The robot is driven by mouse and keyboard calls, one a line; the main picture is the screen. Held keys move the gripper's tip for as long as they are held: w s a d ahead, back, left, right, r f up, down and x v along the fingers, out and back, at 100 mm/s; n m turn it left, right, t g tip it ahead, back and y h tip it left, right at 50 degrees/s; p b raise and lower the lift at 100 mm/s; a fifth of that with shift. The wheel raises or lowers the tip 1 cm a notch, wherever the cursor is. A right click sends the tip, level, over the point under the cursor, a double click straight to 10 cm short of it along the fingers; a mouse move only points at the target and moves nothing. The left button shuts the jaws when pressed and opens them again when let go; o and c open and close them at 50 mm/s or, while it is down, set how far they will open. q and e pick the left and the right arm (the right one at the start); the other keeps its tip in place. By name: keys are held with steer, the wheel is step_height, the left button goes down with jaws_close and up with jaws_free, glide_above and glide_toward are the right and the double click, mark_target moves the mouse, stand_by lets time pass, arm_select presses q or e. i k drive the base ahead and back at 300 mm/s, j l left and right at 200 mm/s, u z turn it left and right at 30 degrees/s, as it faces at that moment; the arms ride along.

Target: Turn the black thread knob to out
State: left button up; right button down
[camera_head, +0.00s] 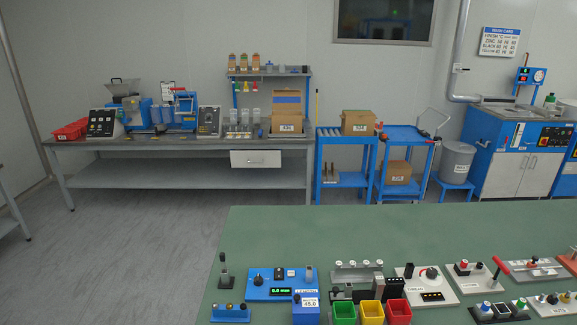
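A small black knob (258,279) sits on a blue box with a green-lit display (282,291) on the green table. Another dark knob (432,272) sits on a white box to its right. On the far bench, two black control panels (103,122) (209,121) flank a blue machine (181,108); their small controls are too small to read. No knob's pointer setting or "out" mark is legible. Neither of my grippers is in view.
The green table (300,230) fills the front right; its back half is clear. Green, yellow and red bins (371,313) stand at its front edge. The grey bench (170,143) holds red bins and cardboard boxes. Blue carts (345,150) stand beside it. Grey floor (130,235) is open between.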

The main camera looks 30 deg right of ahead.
mark_target(432, 272)
steer(key=z, duration=2)
